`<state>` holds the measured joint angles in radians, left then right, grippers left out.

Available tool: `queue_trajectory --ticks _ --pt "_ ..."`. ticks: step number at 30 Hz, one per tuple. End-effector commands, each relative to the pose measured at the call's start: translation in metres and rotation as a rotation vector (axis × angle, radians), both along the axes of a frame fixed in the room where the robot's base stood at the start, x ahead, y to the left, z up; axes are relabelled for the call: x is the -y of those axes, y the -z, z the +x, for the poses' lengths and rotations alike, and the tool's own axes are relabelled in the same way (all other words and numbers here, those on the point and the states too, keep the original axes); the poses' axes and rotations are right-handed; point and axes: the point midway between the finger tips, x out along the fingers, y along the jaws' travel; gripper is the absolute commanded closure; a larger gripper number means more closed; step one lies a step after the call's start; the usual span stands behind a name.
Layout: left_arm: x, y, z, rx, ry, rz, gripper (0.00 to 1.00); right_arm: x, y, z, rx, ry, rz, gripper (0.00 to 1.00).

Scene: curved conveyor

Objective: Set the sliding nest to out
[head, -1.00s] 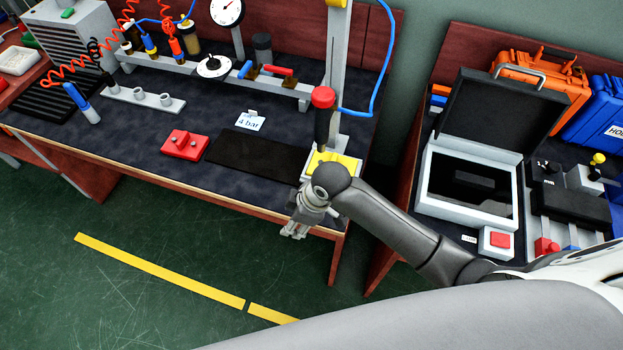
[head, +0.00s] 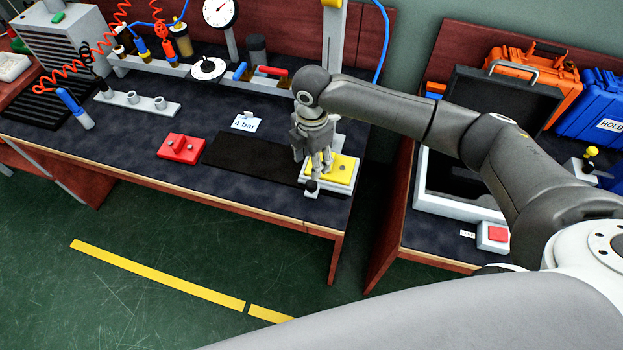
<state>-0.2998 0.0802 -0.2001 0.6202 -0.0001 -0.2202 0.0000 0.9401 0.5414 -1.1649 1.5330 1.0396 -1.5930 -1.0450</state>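The sliding nest, a yellow plate (head: 342,172) on a white base, sits at the right end of the workbench, at the foot of a grey press column (head: 334,45). A small black knob (head: 311,186) stands at its front left corner, near the bench's front edge. My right gripper (head: 319,172) points down just above and behind the knob, in front of the nest's left part. I cannot tell whether its fingers touch the knob or how far apart they are. My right arm hides the press's ram. My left gripper is not in view.
A black mat (head: 240,158), a red two-button box (head: 181,147) and a "4 bar" card (head: 246,122) lie left of the nest. A second bench at the right holds an open case (head: 455,200) and a red button box (head: 493,237). A gap separates the benches.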

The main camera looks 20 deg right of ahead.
Motion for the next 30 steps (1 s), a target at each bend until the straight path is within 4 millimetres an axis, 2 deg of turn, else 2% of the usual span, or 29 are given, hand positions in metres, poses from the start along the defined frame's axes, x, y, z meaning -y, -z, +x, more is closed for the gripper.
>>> queue_trajectory --ticks 9,15,20,28,30 --pt "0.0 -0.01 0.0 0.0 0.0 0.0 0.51 -0.001 0.06 -0.002 -0.004 0.002 0.0 0.51" --pt "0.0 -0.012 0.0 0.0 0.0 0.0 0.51 -0.001 0.086 -0.001 0.0 0.002 0.001 0.51" --pt "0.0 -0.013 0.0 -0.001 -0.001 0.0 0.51 -0.001 0.095 -0.001 0.0 0.002 0.001 0.51" --pt "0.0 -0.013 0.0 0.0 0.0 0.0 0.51 -0.001 0.096 -0.001 0.001 0.001 0.001 0.51" --pt "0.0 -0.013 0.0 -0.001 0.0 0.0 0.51 -0.001 0.096 -0.001 0.001 0.001 0.001 0.6"
